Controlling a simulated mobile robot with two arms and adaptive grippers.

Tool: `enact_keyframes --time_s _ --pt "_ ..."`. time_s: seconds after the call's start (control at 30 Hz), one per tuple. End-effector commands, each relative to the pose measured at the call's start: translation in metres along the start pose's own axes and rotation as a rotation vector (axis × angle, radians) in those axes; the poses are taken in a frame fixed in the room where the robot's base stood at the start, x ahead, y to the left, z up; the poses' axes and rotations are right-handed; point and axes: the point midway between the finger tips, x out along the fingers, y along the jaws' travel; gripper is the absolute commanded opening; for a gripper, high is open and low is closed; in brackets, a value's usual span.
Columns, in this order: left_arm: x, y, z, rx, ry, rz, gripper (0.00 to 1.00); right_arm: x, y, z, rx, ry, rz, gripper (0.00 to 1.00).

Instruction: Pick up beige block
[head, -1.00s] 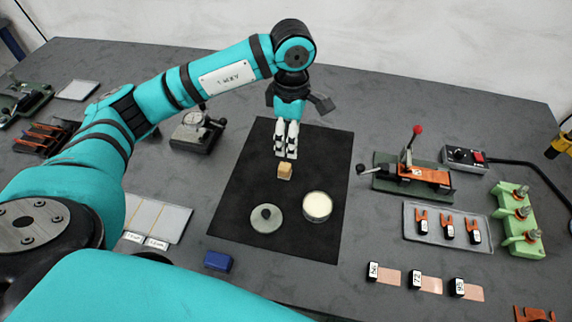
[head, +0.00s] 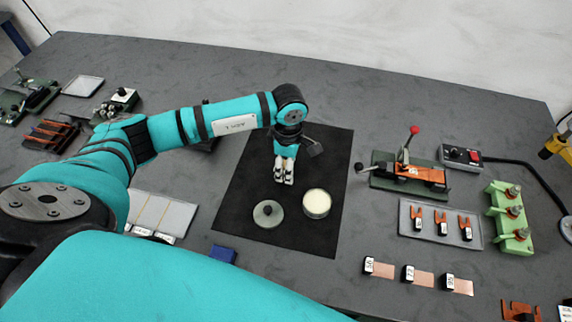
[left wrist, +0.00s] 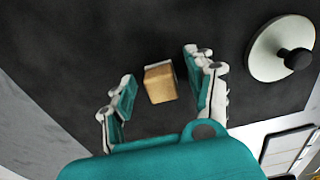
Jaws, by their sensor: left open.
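The beige block (left wrist: 160,84) shows in the left wrist view on the black mat (left wrist: 75,62), between the two open fingers of my left gripper (left wrist: 162,92). There is a gap on each side of it, and no finger is seen to touch it. In the head view my left gripper (head: 284,174) points down over the black mat (head: 244,180), above the round lid and the cream-filled tin. It hides the block there. My right gripper is in neither view.
A round lid with a dark knob (head: 268,213) and a round tin (head: 317,203) sit close below the gripper on the mat. A lever clamp (head: 408,172) stands to the right. A blue block (head: 223,254) lies at the front. The mat's lower left part is clear.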

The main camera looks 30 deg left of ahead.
Motion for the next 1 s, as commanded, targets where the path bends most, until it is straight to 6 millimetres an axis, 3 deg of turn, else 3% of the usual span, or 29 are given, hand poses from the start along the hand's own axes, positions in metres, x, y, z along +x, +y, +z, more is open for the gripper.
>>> enact_keyframes --time_s 0.13,0.5,0.83,1.0 --pt "0.000 0.000 0.000 0.000 0.000 0.000 0.56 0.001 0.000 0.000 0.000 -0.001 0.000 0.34" --pt "0.000 0.000 0.000 0.000 0.000 0.000 0.07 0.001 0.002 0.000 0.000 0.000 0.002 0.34" --pt "-0.002 0.000 0.000 0.000 -0.001 0.000 0.07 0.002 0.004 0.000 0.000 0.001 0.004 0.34" --pt "-0.015 0.001 0.000 0.000 -0.001 0.003 0.07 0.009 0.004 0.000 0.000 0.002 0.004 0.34"
